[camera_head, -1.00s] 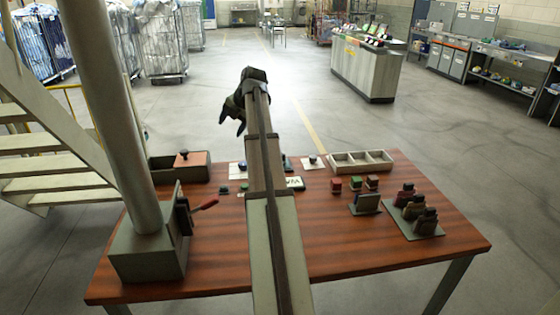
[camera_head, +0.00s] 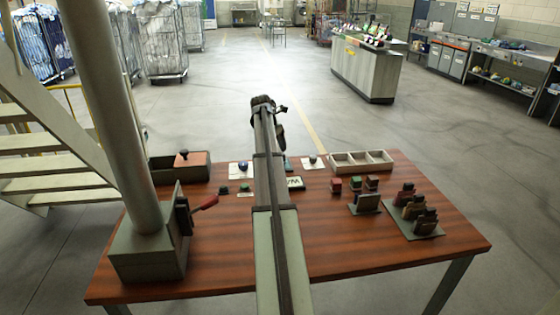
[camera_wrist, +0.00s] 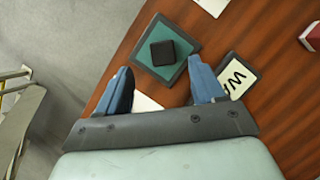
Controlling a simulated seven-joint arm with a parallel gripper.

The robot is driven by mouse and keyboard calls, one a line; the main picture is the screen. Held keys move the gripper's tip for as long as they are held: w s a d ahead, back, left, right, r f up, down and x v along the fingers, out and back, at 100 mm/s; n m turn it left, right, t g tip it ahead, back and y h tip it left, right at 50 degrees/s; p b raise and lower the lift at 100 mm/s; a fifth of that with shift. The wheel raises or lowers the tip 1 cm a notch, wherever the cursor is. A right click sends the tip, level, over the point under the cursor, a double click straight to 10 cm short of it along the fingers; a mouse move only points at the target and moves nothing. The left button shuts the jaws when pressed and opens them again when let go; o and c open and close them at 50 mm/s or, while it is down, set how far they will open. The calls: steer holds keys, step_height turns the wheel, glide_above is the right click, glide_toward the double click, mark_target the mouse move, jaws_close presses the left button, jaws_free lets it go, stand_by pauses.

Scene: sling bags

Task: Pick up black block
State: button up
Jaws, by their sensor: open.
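In the wrist view a black block (camera_wrist: 162,52) sits on a teal pad (camera_wrist: 146,67) on the wooden table, just beyond my fingertips. My gripper (camera_wrist: 162,82) is open, with its two blue fingers spread and nothing between them but a view of the table area. The block is apart from both fingers. In the head view my gripper (camera_head: 279,125) hangs above the table's far edge, and its fingers are hard to make out. An edge of the teal pad (camera_head: 289,164) shows beside my arm. My arm seems to hide the black block there.
A card with black letters (camera_wrist: 238,76) lies close to my right finger; it also shows in the head view (camera_head: 295,183). An empty three-compartment tray (camera_head: 362,166) and small red and green blocks (camera_head: 336,186) stand to the right. A lever box (camera_head: 148,252) is at left.

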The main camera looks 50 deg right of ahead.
steer(key=shift+x, duration=1.4)
steer(key=shift+s+x, duration=0.2)
steer(key=shift+x, duration=2.4)
steer(key=shift+a, duration=0.2)
steer(key=shift+c, duration=0.5)
steer(key=c, duration=1)
